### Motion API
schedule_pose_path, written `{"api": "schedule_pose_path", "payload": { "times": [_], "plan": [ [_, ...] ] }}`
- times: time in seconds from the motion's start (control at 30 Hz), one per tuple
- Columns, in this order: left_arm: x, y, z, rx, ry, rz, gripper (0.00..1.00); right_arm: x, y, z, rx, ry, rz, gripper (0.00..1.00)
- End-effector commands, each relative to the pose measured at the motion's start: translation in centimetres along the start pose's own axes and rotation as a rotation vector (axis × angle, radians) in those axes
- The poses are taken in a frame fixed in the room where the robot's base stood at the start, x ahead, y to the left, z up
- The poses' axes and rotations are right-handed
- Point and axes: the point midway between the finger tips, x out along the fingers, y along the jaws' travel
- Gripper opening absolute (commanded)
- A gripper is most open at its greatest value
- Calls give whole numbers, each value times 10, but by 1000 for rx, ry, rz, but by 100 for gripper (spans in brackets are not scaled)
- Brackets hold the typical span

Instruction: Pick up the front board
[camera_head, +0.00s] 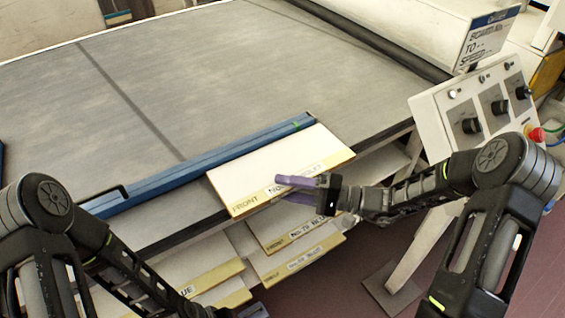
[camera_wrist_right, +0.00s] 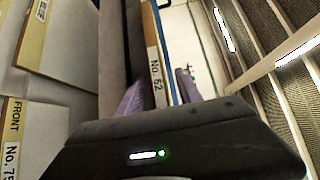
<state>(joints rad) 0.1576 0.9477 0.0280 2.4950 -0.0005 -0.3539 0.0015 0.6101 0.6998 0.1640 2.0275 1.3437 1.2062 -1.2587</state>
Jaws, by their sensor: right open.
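A pale board marked FRONT (camera_head: 265,165) lies at the near edge of the grey belt table, beside a blue bar. In the right wrist view the fingers (camera_wrist_right: 158,92) lie on either side of the board's edge; contact cannot be told. My left gripper (camera_head: 235,312) is only partly in view at the bottom edge, and its jaws cannot be made out.
Several similar labelled boards (camera_head: 298,262) lie on shelves below the table edge. The blue bar (camera_head: 200,165) runs behind the front board. A control panel (camera_head: 475,105) with knobs and a red button stands at the right. The grey belt (camera_head: 190,75) is otherwise clear.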

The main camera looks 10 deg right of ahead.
Motion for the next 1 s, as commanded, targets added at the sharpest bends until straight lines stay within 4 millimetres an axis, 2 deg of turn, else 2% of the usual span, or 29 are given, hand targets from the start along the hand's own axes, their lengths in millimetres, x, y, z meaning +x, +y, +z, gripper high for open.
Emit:
{"api": "schedule_pose_path", "payload": {
  "times": [0.5,1.0],
  "plan": [
    [1,0,0,0,0,0,38,0,0,0,0,0,0,42],
    [0,0,0,0,0,0,38,0,0,0,0,0,0,2]
  ]
}}
